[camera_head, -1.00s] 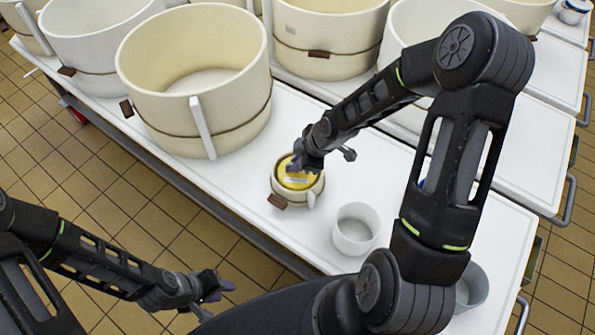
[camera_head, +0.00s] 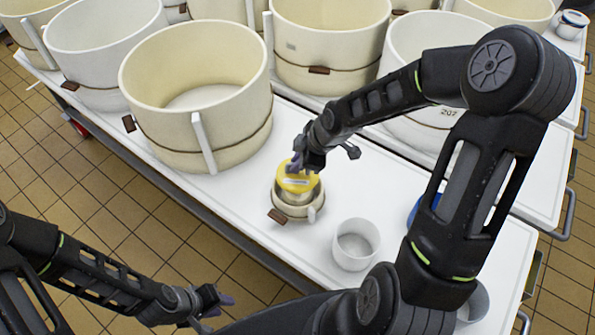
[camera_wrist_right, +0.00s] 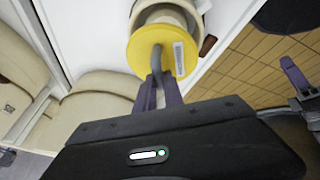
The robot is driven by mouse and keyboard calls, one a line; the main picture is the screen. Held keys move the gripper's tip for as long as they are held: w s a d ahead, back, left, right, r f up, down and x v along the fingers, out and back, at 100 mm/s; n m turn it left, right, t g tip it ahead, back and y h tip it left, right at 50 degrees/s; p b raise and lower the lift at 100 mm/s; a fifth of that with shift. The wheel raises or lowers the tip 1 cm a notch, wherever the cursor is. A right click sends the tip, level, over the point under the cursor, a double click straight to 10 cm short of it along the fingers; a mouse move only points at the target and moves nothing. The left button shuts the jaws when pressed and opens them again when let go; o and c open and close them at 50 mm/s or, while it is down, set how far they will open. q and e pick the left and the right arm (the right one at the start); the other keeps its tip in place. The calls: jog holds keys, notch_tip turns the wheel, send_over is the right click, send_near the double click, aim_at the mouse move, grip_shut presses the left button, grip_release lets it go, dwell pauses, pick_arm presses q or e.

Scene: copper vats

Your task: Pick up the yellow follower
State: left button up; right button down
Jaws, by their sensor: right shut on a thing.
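The yellow follower (camera_head: 297,181) is a round yellow lid-like disc with a small white label. It is raised above a small cream mould (camera_head: 291,207) with a brown tag, which stands on the white table. My right gripper (camera_head: 299,166) is shut on the follower's grey handle from above. In the right wrist view, the gripper's purple fingers (camera_wrist_right: 157,88) close on the handle of the yellow disc (camera_wrist_right: 140,48), with the small mould (camera_wrist_right: 160,14) partly hidden behind it. My left gripper (camera_head: 216,300) is low at the left, away from the table, with its fingers apart and nothing between them.
A large cream vat (camera_head: 190,120) stands left of the small mould. A white cup (camera_head: 355,245) stands to its right, and another cup (camera_head: 474,303) is partly hidden by my right arm. More large moulds (camera_head: 330,45) fill the table's back. The tiled floor lies in front.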

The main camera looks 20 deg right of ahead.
aim_at(292, 176)
jog(key=shift+r, duration=1.5)
jog(key=shift+a, duration=0.1)
jog(key=shift+a+r+m+h, duration=0.3)
jog(key=shift+a+r+m, duration=0.05)
jog(key=shift+a+m, duration=0.45)
jog(key=shift+w+a+r+m+t+h, duration=0.1)
jog(key=shift+a+r+m+t+h, duration=0.15)
jog(key=shift+m, duration=0.3)
jog(key=shift+a+r+m+t+h, duration=0.15)
jog(key=shift+a+m+h, duration=0.1)
jog(key=shift+m, duration=0.3)
jog(key=w+r+m+h, duration=0.3)
jog(key=r+m, duration=0.3)
jog(key=m, duration=0.3)
jog(key=shift+w+a+h, duration=0.3)
jog(key=shift+w+a, duration=0.1)
jog(key=shift+w, duration=0.05)
